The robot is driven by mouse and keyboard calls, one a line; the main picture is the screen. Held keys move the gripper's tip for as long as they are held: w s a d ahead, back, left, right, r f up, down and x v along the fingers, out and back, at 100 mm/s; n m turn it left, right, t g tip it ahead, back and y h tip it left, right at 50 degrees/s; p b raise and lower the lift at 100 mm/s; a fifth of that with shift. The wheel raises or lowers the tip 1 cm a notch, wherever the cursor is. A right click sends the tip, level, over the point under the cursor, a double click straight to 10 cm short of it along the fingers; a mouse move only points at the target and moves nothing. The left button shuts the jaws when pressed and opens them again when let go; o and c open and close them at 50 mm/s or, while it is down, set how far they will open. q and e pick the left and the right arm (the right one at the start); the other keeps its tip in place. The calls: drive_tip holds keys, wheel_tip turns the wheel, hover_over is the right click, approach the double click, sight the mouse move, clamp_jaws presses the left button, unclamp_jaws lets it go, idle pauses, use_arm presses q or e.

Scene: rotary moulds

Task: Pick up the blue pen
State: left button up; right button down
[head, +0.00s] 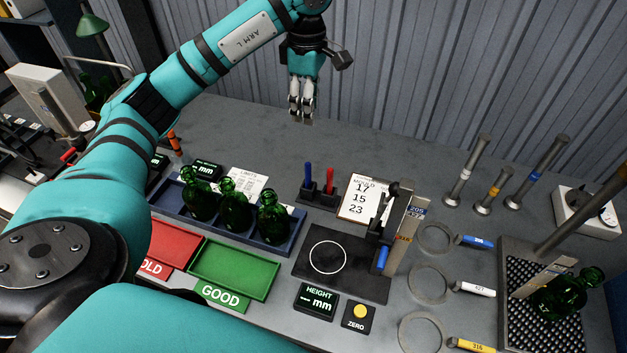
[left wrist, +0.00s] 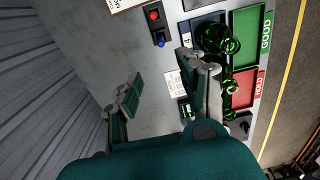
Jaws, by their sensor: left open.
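The blue pen (head: 308,175) stands upright in a small dark holder (head: 319,198) near the middle of the table, beside a red pen (head: 330,181). In the left wrist view the blue pen (left wrist: 160,40) shows end-on in the holder, with the red pen (left wrist: 153,15) next to it. My left gripper (head: 302,118) points down above the back of the table, behind the holder and apart from it. Its fingers are apart and empty; they also frame the lower part of the left wrist view (left wrist: 160,95). My right gripper is not in view.
A blue tray (head: 258,238) with green bottles stands left of the holder. A clipboard (head: 362,203) and a height gauge (head: 383,225) stand to the right. Red (head: 171,243) and green (head: 234,268) trays lie in front. The table's back is clear.

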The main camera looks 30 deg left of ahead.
use_arm(q)
wheel_tip(320, 180, down, 4)
drive_tip(key=b, duration=0.3)
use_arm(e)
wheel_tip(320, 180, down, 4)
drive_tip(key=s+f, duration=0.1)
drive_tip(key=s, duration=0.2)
use_arm(q)
hover_over(309, 163)
wheel_tip(309, 163, down, 5)
drive_tip(key=shift+r, duration=0.1)
wheel_tip(309, 163, down, 6)
drive_tip(key=shift+f+p, duration=0.1)
drive_tip(key=shift+p, duration=0.8)
drive_tip(key=shift+f, duration=0.6)
drive_tip(key=shift+f+p, duration=0.25)
drive_tip(key=shift+p, duration=0.2)
wheel_tip(309, 163, down, 4)
drive_tip(key=shift+s+r+p, duration=0.1)
drive_tip(key=shift+r+p, duration=0.1)
drive_tip(key=shift+p, duration=0.9)
drive_tip(key=shift+a+f, duration=0.1)
drive_tip(key=shift+f, duration=0.5)
clamp_jaws()
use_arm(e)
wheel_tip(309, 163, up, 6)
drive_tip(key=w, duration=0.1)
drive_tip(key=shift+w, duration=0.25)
